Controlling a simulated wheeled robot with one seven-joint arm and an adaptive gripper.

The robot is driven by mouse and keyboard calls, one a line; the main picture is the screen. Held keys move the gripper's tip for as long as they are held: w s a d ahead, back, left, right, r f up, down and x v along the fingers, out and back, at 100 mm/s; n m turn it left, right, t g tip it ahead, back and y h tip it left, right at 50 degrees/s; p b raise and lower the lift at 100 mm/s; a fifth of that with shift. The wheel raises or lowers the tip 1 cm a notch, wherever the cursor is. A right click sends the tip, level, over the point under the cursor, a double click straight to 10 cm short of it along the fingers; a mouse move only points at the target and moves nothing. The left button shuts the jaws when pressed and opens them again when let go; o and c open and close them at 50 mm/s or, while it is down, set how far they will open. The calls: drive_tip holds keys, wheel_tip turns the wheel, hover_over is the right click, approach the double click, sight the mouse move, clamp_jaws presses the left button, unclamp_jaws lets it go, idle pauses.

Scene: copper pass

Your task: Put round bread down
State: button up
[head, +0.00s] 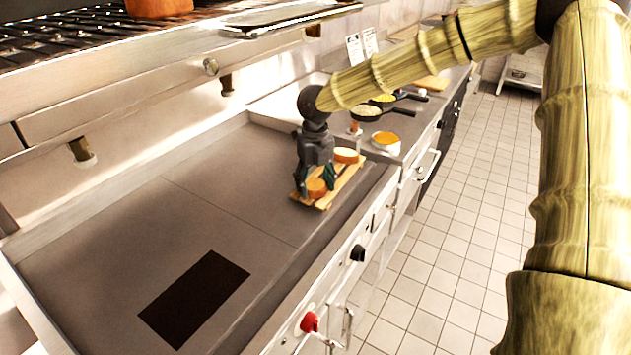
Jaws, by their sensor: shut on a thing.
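My gripper (316,181) points down over a wooden board (344,184) on the grey counter. It is shut on a round bread (316,188), an orange-brown disc between its fingertips at the board's near left end. Whether this bread touches the board or hangs just above it I cannot tell. A second round piece (346,155), orange-brown on top with a pale side, sits toward the board's far end, just right of my gripper. My gripper hides part of the board.
A dark rectangle (194,298) lies flat on the counter at the front left, with bare counter around it. Beyond the board are a white tub with an orange top (386,142) and black pans (368,112) holding food. A metal shelf (150,70) overhangs the back left.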

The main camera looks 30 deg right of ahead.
sight(315, 185)
drive_tip(key=shift+f, duration=0.1)
drive_tip(key=o, duration=0.9)
drive_tip(key=shift+r+b, duration=0.4)
drive_tip(key=shift+r, duration=3.5)
